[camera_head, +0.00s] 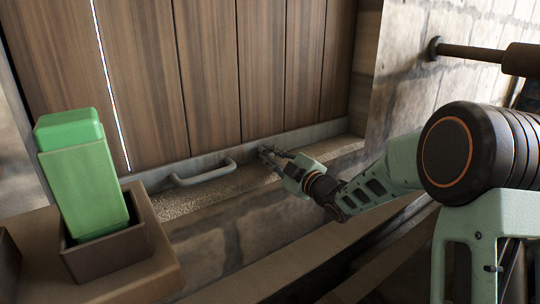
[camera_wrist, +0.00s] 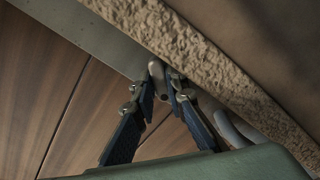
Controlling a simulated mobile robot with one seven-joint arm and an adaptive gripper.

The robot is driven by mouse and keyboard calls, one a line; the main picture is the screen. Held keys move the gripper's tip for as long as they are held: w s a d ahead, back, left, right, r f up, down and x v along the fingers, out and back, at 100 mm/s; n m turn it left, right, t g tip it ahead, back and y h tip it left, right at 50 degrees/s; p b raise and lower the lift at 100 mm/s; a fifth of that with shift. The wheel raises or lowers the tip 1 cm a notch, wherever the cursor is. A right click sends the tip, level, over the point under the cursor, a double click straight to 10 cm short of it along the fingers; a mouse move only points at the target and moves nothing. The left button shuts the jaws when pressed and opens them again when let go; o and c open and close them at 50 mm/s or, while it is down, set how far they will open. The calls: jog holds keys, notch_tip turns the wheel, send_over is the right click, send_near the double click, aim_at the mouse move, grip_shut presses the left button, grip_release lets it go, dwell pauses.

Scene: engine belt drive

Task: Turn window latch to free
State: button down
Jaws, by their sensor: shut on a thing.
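The window is a shutter of brown wooden planks (camera_head: 215,70) with a grey bottom rail (camera_head: 245,144). My gripper (camera_head: 267,152) is at this rail, right of a grey bar handle (camera_head: 205,171). The wrist view shows my gripper (camera_wrist: 163,82) with its two dark fingers close together at the tips. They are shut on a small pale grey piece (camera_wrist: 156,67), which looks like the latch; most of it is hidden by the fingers. In the head view the latch cannot be told apart from the fingertips. The handle also shows in the wrist view (camera_wrist: 233,130), partly behind my gripper.
A rough stone sill (camera_head: 220,188) runs just under the rail, close to my fingers; it also shows in the wrist view (camera_wrist: 180,42). A green block (camera_head: 85,180) stands in a brown holder (camera_head: 105,258) at left. A bar (camera_head: 470,52) juts from the right wall.

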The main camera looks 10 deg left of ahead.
jog(key=m+p, duration=0.2)
jog(key=m, duration=0.3)
jog(key=shift+m, duration=0.4)
jog(key=m+p, duration=0.2)
jog(key=m, duration=0.2)
jog(key=shift+f+m+p, duration=0.1)
jog(key=shift+m+p, duration=0.2)
jog(key=shift+p, duration=0.05)
jog(key=c, duration=2.2)
grip_release()
jog(key=shift+s, duration=0.1)
jog(key=v, duration=1.2)
